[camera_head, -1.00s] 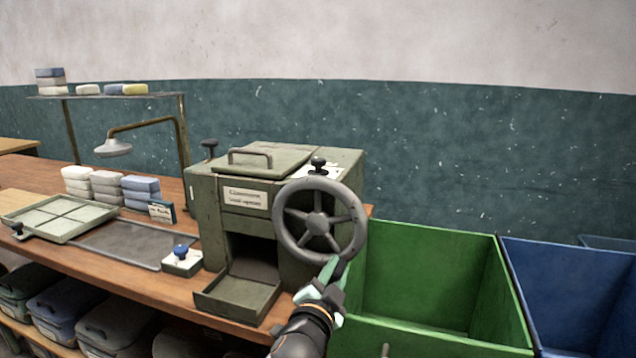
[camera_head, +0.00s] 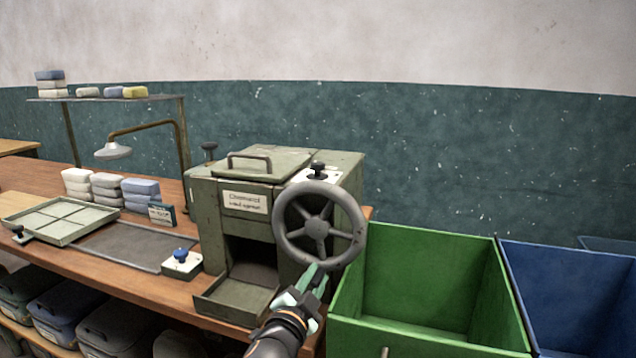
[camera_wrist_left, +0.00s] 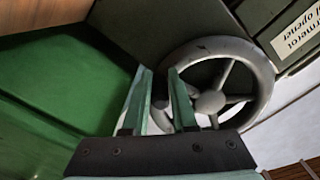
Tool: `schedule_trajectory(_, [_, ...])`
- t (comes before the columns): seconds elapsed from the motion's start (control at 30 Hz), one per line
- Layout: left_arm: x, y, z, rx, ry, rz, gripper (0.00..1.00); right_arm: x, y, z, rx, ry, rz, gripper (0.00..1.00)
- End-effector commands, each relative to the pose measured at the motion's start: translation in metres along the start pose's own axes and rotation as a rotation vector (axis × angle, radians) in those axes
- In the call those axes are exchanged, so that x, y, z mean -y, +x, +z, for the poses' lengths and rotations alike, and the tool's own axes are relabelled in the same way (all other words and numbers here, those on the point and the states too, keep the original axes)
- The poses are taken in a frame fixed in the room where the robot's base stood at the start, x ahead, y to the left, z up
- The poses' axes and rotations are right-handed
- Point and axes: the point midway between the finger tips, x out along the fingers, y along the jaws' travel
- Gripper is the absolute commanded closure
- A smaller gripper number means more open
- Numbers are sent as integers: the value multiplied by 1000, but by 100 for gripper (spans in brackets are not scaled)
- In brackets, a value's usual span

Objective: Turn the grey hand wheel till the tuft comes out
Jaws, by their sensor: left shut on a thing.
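The grey hand wheel (camera_head: 345,197) is on the right front of the green-grey machine (camera_head: 215,212); its rim and spokes also show in the wrist view (camera_wrist_left: 262,82). My left gripper (camera_head: 316,273) is at the bottom of the wheel, shut on its rim. In the wrist view the two pale green fingers (camera_wrist_left: 160,85) stand on either side of the rim. The machine's opening is dark inside, and the open tray (camera_head: 235,298) below it looks empty. I see no tuft. My right gripper is out of view.
A green bin (camera_head: 430,335) stands close right of the wheel, with a blue bin (camera_head: 575,290) beyond it. Left on the wooden bench are a blue-knobbed box (camera_head: 181,263), a flat pale tray (camera_head: 60,222) and stacked blocks (camera_head: 105,187).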

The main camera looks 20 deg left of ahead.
Motion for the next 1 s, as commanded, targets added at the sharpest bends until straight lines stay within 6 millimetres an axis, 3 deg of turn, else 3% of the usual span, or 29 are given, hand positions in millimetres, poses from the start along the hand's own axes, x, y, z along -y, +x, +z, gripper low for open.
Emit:
schedule_trajectory(0.03, [19, 1, -1, -10, 3, -21, 100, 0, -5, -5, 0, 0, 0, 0])
schedule_trajectory(0.13, [27, 1, 6, -14, 2, -22, 100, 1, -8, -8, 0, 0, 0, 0])
schedule_trajectory(0.5, [28, 1, 8, -19, 0, -19, 100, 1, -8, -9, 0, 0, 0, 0])
schedule_trajectory(0.8, [60, 0, 18, -18, 1, -19, 100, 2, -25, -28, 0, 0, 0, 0])
schedule_trajectory(1.0, [60, 0, 23, -20, -1, -16, 100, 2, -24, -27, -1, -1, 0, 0])
